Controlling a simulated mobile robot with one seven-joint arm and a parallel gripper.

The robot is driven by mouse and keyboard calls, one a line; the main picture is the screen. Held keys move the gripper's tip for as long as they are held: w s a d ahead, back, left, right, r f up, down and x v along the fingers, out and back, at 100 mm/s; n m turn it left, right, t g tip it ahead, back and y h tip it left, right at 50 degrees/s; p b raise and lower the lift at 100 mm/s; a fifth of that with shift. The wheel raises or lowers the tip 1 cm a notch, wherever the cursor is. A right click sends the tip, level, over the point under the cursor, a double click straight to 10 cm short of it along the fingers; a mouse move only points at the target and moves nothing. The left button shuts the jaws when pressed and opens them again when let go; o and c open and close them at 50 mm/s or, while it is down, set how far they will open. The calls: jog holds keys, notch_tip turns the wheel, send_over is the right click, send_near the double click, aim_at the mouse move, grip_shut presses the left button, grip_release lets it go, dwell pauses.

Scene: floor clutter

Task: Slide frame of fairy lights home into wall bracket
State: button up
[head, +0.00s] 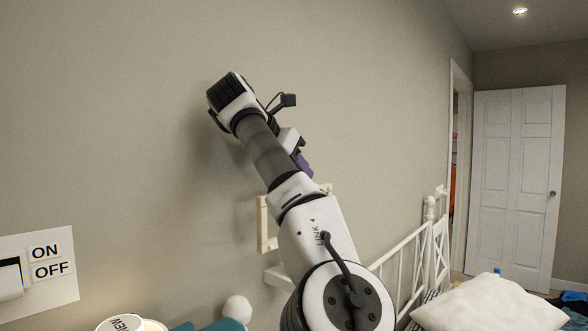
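A cream, squared frame (263,224) is against the wall, partly behind my arm. Its left upright and lower edge show left of the arm, and a small pale piece shows right of it. I cannot tell whether this is the fairy-light frame or the bracket; no lit bulbs show on it. A pale ledge-like piece (277,276) juts out just below. The white and purple end of my arm, with my gripper (300,158), shows partly behind the forearm, above the cream frame. Its fingertips are hidden, so its opening and any contact cannot be seen.
An ON/OFF switch panel (38,270) is on the wall at the lower left. A round lamp-like object (132,325) and a white knob (237,308) are at the bottom. A white bed rail (405,258) and pillow (490,304) stand right. A white door (516,185) is beyond.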

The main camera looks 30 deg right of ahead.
jog(key=p+v, duration=0.2)
jog(key=v, duration=0.4)
jog(key=shift+w+d+r, duration=0.1)
jog(key=shift+d+r, duration=0.1)
jog(key=shift+a+r+p, duration=0.25)
jog(key=shift+p, duration=0.3)
jog(key=shift+s+a+r+p, duration=0.15)
jog(key=shift+s+a+p, duration=0.1)
jog(key=shift+p, duration=0.45)
jog(key=shift+a, duration=0.25)
jog(key=shift+s+f, duration=0.1)
jog(key=shift+f, duration=0.15)
